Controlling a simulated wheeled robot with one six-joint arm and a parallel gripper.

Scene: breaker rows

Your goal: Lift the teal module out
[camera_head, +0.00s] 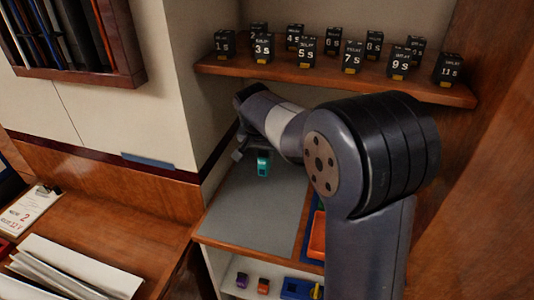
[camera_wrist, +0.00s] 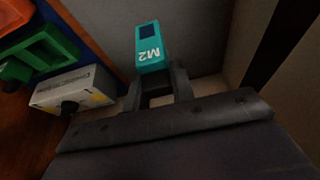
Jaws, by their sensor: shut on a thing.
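The teal module (camera_head: 263,163) hangs at the end of my arm above the grey mat (camera_head: 250,212) in the head view. In the wrist view the teal module (camera_wrist: 150,48) shows the marking "M2" and a dark square window. My gripper (camera_wrist: 156,80) is shut on the lower end of the module, with one finger on each side. In the head view my gripper (camera_head: 246,148) is small and partly hidden by my own wrist. The gap between module and mat is hard to judge.
A wooden shelf (camera_head: 340,82) above carries several black numbered blocks. In the wrist view, a white box with a black knob (camera_wrist: 78,88) and a green block (camera_wrist: 42,50) are left of the gripper. A lower shelf holds small coloured parts, including a blue one (camera_head: 296,289).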

